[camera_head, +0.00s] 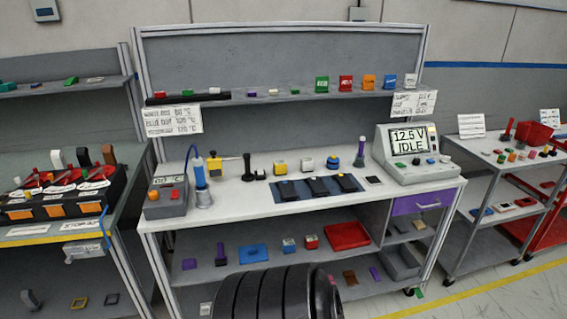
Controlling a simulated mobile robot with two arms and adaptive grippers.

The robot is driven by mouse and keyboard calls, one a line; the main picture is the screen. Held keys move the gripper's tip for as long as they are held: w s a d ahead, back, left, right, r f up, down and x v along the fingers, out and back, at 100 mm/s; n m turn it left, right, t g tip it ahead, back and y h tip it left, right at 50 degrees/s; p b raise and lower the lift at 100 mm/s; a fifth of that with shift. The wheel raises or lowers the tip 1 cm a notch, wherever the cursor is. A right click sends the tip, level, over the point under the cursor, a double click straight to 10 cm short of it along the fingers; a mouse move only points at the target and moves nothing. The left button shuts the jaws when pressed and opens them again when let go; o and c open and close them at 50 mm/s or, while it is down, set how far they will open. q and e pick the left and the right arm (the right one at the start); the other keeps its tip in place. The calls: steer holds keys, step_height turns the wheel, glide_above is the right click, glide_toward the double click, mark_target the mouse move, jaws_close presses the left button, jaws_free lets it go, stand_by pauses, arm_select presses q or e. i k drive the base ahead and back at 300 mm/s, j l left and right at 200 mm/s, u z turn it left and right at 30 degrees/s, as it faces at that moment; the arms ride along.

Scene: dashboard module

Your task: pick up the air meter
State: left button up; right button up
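I cannot tell for sure which item is the air meter. A large grey device (413,153) with a screen reading "12.5 V IDLE" stands at the bench's right end. A smaller grey station (166,197) with a display stands at the left end, beside a blue-handled tool (200,173) upright in a holder. Neither of my grippers is in view.
Black pads (318,187) lie mid-bench. Trays and small parts fill the lower shelf (220,270); coloured blocks line the upper shelf (235,101). A dark ribbed round object (265,295) blocks the bottom centre. A cart (490,217) stands right, another bench (45,236) left.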

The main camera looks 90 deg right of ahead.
mark_target(288, 246)
steer(key=z, duration=2.8)
